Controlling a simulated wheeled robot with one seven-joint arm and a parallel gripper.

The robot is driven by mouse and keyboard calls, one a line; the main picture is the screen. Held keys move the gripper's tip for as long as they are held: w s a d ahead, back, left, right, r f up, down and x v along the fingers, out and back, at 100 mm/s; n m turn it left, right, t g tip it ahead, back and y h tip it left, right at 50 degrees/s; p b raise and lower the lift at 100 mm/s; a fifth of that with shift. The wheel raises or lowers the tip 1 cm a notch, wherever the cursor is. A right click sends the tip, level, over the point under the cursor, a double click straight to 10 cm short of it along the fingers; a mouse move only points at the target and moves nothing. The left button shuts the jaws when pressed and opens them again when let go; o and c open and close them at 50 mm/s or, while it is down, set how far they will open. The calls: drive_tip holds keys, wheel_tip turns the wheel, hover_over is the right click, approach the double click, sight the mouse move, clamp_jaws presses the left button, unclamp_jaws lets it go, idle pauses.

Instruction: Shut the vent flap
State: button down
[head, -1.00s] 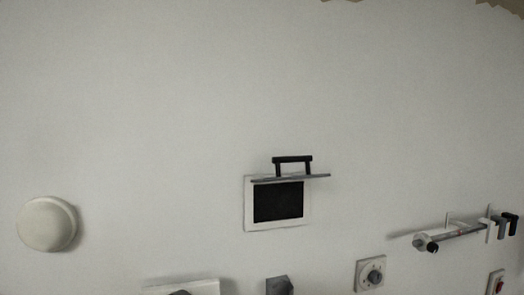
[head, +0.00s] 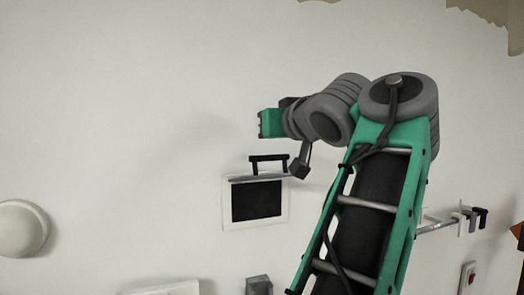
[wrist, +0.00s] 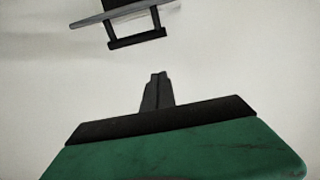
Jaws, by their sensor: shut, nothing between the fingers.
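The vent is a white frame around a dark opening (head: 257,201) on the wall, in the middle of the head view. Its flap (head: 258,178) stands out from the top edge as a thin grey plate, so the opening is uncovered. A black handle (head: 268,159) rises from the flap. In the wrist view the flap (wrist: 122,14) and the handle (wrist: 138,41) show at the top, apart from my gripper (wrist: 157,76). My gripper is shut and empty. In the head view my arm's green end is above the vent, and the fingertips cannot be made out.
A round cream fixture (head: 20,228) is on the wall at far left. A rail with hooks (head: 440,226) and a red switch (head: 468,279) are at right. A grey block (head: 259,285) is below the vent. The wall above is bare.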

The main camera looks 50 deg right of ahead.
drive_tip(key=x, duration=0.6)
drive_tip(key=shift+w, duration=0.1)
drive_tip(key=shift+w+d+f, duration=0.15)
drive_tip(key=shift+w+f, duration=0.2)
drive_tip(key=shift+f, duration=0.1)
drive_tip(key=shift+s+a+f+b, duration=0.15)
drive_tip(key=shift+s+f+b, duration=0.2)
drive_tip(key=shift+f, duration=0.2)
drive_tip(key=shift+s+a+f+b, duration=0.15)
drive_tip(key=shift+s+f+b, duration=0.2)
drive_tip(key=shift+f, duration=0.2)
drive_tip(key=shift+s+a+f, duration=0.2)
drive_tip(key=shift+w+d+f, duration=0.1)
drive_tip(key=shift+d+f, duration=0.05)
